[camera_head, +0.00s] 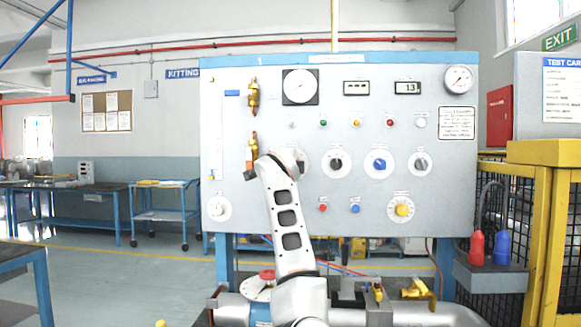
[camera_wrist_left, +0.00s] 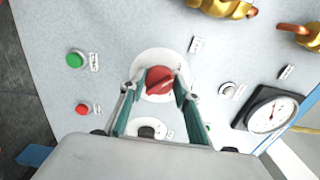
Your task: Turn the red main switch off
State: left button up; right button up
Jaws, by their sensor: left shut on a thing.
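The red main switch (camera_wrist_left: 159,80) is a round red knob on a white disc, set in the grey panel. In the left wrist view the two teal-lined fingers of my left gripper (camera_wrist_left: 157,92) stand on either side of the knob and are shut on it. A pale ridge crosses the knob at a slant. In the head view my left arm rises in front of the panel (camera_head: 455,205) and hides the red switch. My right gripper is in neither view.
A black selector (camera_head: 336,162), a blue selector (camera_head: 379,163) and a grey selector (camera_head: 420,163) lie to the right. Brass valves (camera_head: 253,97) stick out at upper left. A round gauge (camera_wrist_left: 273,114) is at right in the wrist view. A yellow frame (camera_head: 545,200) stands at far right.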

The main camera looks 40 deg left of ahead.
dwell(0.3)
pick_arm(q)
jog(key=o, duration=1.1)
jog(key=v, duration=0.7)
jog(key=shift+s, duration=0.3)
jog(key=shift+d, duration=0.1)
